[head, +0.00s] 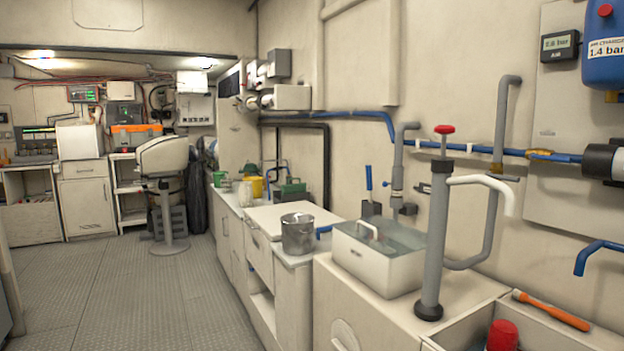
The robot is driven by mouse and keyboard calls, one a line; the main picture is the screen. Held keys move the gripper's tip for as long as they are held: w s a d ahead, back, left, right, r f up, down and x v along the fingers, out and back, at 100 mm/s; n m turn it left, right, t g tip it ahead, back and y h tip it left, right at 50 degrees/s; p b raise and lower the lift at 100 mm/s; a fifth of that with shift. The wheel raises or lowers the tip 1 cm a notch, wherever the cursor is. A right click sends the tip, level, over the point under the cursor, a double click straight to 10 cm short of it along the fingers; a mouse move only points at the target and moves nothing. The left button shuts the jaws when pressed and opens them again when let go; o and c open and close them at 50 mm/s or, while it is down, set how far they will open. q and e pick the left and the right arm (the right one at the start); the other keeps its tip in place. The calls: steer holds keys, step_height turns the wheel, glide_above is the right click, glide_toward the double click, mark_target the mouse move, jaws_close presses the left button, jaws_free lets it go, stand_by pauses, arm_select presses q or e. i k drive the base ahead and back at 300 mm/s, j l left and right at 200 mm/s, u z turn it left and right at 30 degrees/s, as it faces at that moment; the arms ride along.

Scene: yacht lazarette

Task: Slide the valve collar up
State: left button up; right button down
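No part is labelled as the valve collar, so I cannot tell for sure which it is. A grey upright tube (433,240) stands on the right counter, with a red knob (444,129) on a thin rod above it. A black collar (441,165) sits around the tube's top. A white bent spout (490,184) leaves the tube to the right. A brass-coloured band (496,168) is on the grey wall pipe (501,120) where it crosses the blue pipe. A brass-coloured fitting (541,155) sits further right on the blue pipe. Neither of my grippers is in view.
A white basin of water (372,275) stands left of the tube, with a metal pot (297,233) further left. An orange-handled tool (551,311) and a red-capped item (502,335) are at the open bin, front right. The floor (150,300) at left is clear.

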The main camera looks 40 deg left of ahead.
mark_target(396, 173)
steer(key=u, duration=0.9)
steer(key=z, duration=0.4)
steer(key=i+j+z, duration=0.2)
steer(key=j, duration=0.15)
steer(key=i+j+z, duration=0.15)
steer(key=j, duration=0.15)
steer(key=j+z, duration=0.2)
steer(key=j, duration=0.15)
steer(key=i+j+z, duration=0.15)
steer(key=j, duration=0.25)
